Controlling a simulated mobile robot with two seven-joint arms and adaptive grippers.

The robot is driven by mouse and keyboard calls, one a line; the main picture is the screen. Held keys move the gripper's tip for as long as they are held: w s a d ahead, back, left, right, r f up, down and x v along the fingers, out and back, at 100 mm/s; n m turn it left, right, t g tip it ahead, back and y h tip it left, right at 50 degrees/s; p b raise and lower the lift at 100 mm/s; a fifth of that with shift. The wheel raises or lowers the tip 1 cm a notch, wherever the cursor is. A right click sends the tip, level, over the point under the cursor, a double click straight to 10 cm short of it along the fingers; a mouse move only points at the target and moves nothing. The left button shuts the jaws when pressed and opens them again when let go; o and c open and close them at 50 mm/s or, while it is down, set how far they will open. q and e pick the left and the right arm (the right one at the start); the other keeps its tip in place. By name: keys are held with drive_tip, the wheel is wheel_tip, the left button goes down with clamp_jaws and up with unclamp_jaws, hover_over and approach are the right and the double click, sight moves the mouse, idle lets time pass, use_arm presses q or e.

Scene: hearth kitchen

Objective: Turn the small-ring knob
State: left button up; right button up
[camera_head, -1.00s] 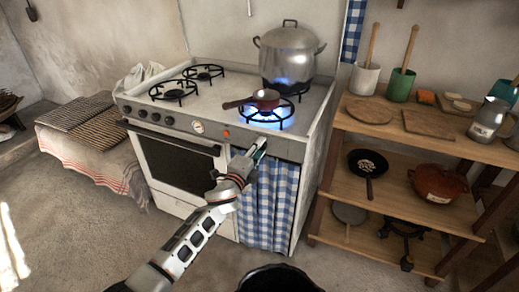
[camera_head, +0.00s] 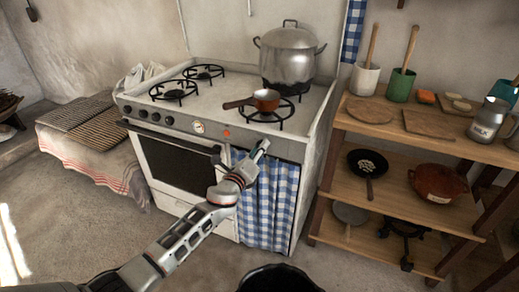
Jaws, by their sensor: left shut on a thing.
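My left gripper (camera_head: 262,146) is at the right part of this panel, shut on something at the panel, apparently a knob. The gripper hides it, so its shape and angle cannot be told. No flame shows under either. My right gripper is not in view.
A blue checked curtain (camera_head: 268,205) hangs below the panel, close to my left arm. A wooden shelf (camera_head: 385,125) with boards, crocks and pans stands at the right. The floor in front is mostly open.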

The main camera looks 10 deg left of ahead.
use_arm(q)
drive_tip(key=shift+m, duration=0.3)
drive_tip(key=o, duration=1.1)
drive_tip(key=shift+s+a, duration=0.1)
drive_tip(key=s+a, duration=0.2)
drive_tip(key=s, duration=0.9)
drive_tip(key=shift+s+a, duration=0.15)
drive_tip(key=shift+s, duration=0.2)
